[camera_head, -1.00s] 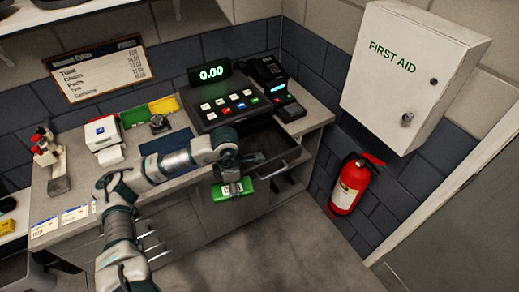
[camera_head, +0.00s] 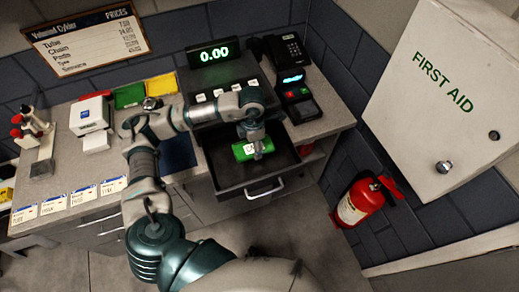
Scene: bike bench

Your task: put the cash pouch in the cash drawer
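The green cash pouch (camera_head: 242,152) with a white label is at the open cash drawer, inside its outline as seen from above. My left gripper (camera_head: 257,149) points down and is shut on the pouch. I cannot tell whether the pouch touches the drawer floor or hangs just above it. The dark cash drawer (camera_head: 232,184) is pulled out below the register (camera_head: 213,97), with a silver handle on its front. The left arm and gripper hide part of the drawer and register. My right gripper is not in view.
A card terminal (camera_head: 296,97) and phone (camera_head: 284,50) stand right of the register. A white box printer (camera_head: 91,115), green and yellow trays (camera_head: 161,87) and a dark blue mat (camera_head: 178,153) are to the left. A fire extinguisher (camera_head: 361,201) and first aid cabinet (camera_head: 441,100) are right.

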